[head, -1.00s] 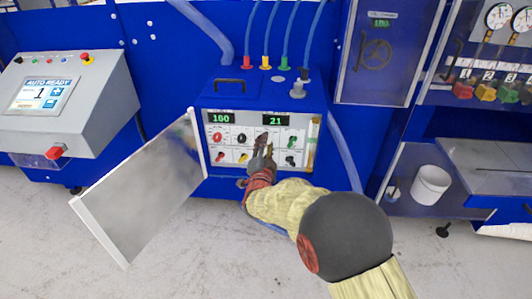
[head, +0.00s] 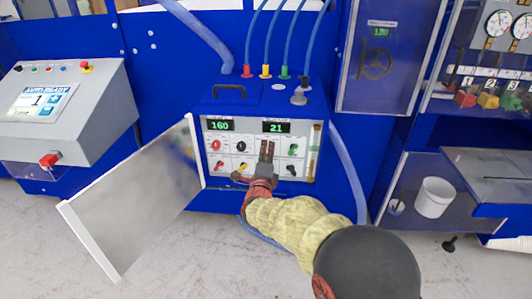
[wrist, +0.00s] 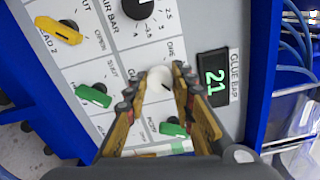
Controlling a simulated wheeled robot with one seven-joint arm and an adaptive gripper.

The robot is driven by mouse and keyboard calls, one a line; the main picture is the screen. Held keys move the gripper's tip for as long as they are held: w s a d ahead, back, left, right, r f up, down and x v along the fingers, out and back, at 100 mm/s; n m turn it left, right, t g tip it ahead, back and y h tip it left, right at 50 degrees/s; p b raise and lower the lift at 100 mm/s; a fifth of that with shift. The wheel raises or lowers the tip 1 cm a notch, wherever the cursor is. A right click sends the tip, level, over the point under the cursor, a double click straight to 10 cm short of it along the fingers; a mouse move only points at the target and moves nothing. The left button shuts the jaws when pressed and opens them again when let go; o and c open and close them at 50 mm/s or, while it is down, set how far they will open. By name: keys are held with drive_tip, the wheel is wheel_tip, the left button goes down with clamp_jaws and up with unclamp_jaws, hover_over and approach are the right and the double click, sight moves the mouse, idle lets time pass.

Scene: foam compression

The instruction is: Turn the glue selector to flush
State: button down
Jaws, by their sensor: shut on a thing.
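The glue selector (wrist: 156,86) is a pale round knob on the white control panel, with a partly readable "GLUE" label beside it in the wrist view. My gripper (wrist: 157,80) is shut on it, one finger on each side. In the head view my gripper (head: 266,148) is at the middle of the panel (head: 230,126) and hides the selector. The knob's pointer is not clear, so I cannot tell its setting. A green knob (wrist: 172,128) lies close beside one finger, and another green knob (wrist: 93,95) lies past the other.
A yellow knob (wrist: 58,30) and a black knob (wrist: 137,8) are on the same panel. A green-lit display (wrist: 215,77) reads 21. The open panel door (head: 135,200) stands to the left. A hose (head: 347,165) runs down on the right.

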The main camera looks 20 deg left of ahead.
drive_tip(key=shift+m, duration=0.6)
drive_tip(key=c, duration=1.5)
unclamp_jaws()
drive_tip(key=v, duration=1.2)
